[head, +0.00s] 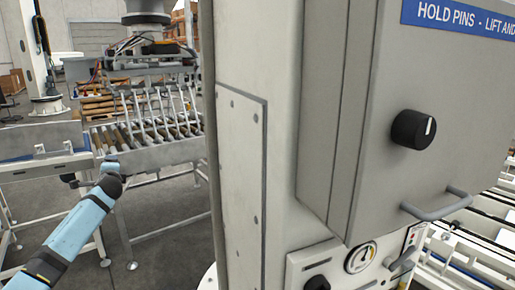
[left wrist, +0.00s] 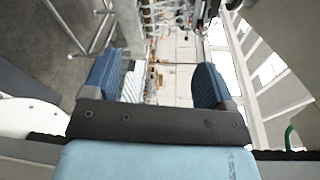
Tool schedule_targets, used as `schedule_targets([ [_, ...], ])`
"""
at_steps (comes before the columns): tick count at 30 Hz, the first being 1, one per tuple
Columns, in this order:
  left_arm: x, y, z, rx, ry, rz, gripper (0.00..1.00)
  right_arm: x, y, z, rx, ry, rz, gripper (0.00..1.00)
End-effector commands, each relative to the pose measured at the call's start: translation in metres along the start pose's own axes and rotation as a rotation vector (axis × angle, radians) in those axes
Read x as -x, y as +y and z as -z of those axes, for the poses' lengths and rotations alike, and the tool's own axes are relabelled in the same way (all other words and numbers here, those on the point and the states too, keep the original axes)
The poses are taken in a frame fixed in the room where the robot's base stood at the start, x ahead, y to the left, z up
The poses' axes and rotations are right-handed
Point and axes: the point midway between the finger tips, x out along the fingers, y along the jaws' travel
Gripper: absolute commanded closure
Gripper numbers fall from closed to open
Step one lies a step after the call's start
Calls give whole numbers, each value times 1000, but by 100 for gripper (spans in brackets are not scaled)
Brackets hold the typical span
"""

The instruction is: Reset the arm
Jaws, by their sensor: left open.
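My left arm (head: 75,235), light blue with dark joints, comes in from the lower left of the head view and reaches up towards the roller conveyor; its fingers cannot be made out clearly there. In the left wrist view my left gripper (left wrist: 157,82) has its two blue ribbed fingers wide apart. Nothing is between them; only distant background shows through the gap. My right arm and right gripper are in neither view.
A pale column (head: 255,60) with a grey control box (head: 350,120), black knob (head: 411,129) and pressure gauge (head: 361,258) fills the middle and right close by. A roller conveyor (head: 150,155) stands behind my left arm.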

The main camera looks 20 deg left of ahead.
Motion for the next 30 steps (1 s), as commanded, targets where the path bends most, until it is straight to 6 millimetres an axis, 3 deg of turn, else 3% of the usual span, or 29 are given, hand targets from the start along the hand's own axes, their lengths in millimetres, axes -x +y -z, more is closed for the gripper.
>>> schedule_targets([
  [3,3,-7,28,375,183,10,22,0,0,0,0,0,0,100],
  [11,18,-32,68,1084,502,-56,22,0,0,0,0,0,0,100],
  [17,62,40,116,1088,550,-170,22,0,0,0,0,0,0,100],
  [23,127,129,162,1076,588,-310,22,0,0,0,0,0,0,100],
  [26,176,182,183,1077,608,-399,22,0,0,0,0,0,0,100],
  [30,256,252,204,1090,626,-534,22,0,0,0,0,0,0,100],
])
